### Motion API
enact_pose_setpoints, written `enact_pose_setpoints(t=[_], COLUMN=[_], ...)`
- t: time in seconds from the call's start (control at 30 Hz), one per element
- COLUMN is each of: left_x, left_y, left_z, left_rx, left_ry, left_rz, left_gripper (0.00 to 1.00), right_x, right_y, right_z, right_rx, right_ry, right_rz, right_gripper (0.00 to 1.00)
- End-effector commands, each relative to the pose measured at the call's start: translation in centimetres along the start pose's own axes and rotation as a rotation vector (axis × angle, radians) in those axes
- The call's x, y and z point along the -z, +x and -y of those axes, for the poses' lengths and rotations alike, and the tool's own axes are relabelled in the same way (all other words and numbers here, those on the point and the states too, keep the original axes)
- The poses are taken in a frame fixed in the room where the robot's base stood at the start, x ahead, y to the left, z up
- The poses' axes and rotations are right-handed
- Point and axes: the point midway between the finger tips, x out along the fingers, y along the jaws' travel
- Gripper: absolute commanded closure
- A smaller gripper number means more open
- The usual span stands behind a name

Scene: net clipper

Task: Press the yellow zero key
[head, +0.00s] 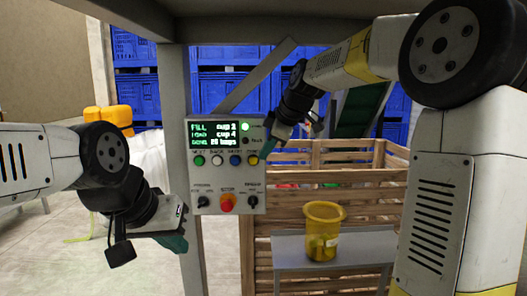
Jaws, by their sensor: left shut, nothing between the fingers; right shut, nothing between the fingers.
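The yellow zero key (253,160) is the rightmost button in the row below the display on the grey control panel (227,180). The green (199,160), white (217,160) and blue (235,160) buttons sit to its left. My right gripper (266,153) is shut and empty, its teal fingertips right beside the yellow key at the panel's right edge. I cannot tell whether they touch it. My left gripper (178,244) is shut and empty, below and left of the panel. The display (214,131) reads FILL cup 2, a partly legible line with cup 4, and a bags line.
A red knob (227,202) and two black switches sit low on the panel. A yellow cup (323,230) stands on a grey shelf (290,248) in front of a wooden crate (385,176). Blue crates (222,88) are stacked behind. The panel is on a grey post.

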Motion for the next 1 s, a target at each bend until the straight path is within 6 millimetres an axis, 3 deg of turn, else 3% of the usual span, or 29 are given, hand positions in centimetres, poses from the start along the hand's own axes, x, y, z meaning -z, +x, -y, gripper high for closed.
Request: enact_pose_setpoints(t=[0.33, 0.6, 1.0], left_x=[0.0, 0.0, 0.0], left_y=[0.0, 0.0, 0.0], left_z=[0.0, 0.0, 0.0], left_rx=[0.0, 0.0, 0.0], left_ry=[0.0, 0.0, 0.0], left_rz=[0.0, 0.0, 0.0], left_gripper=[1.0, 1.0, 1.0], right_x=[0.0, 0.1, 0.0], right_y=[7.6, 9.0, 9.2], right_z=[0.1, -3.1, -3.5], right_rx=[0.004, 0.0, -0.001], right_ry=[0.0, 0.001, 0.0], right_rz=[0.001, 0.0, 0.0], right_gripper=[1.0, 1.0, 1.0])
